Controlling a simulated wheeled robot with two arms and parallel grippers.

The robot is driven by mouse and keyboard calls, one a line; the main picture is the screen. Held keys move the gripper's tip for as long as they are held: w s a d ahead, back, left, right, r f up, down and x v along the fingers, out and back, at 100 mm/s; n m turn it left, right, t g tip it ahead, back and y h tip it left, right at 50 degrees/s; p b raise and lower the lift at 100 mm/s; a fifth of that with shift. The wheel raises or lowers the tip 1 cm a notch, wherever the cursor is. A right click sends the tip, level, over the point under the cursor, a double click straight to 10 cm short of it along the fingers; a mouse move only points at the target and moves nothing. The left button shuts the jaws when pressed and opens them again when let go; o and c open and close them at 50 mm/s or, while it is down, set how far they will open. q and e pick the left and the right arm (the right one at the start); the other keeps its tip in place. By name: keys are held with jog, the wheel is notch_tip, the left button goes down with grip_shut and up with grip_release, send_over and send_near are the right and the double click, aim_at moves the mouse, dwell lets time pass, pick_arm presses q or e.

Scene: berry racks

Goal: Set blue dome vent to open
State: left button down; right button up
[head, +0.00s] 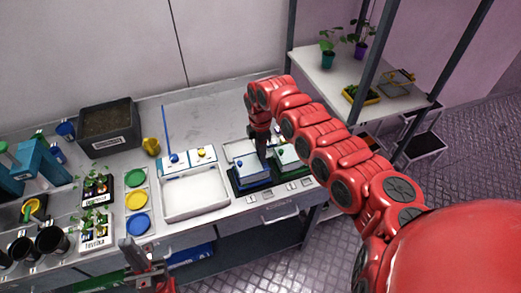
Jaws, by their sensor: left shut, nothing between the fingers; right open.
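The blue dome (249,173) is a pale-topped box on a dark blue base, near the bench's front edge right of centre. My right gripper (262,156) reaches down from above at its right side, by the gap to the neighbouring green-based dome (291,158). It is open. The gripper covers part of the blue dome, and its vent is too small to make out, so I cannot tell the vent's setting or whether the fingers touch it. My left gripper (131,248) is shut and empty at the lower left, in front of the bench edge.
A white tray (197,207) stands left of the blue dome, with blue and yellow knobs on panels behind it. Green, yellow and blue discs (136,199), seedlings and black pots fill the left side. A dark soil box (108,142) is behind. A shelf (338,75) stands at right.

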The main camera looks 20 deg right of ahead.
jog(key=shift+s+r, duration=0.15)
jog(key=shift+r, duration=0.1)
notch_tip(320, 180, up, 17)
jog(key=b, duration=0.5)
jog(key=shift+b, duration=0.3)
jog(key=shift+f, duration=0.15)
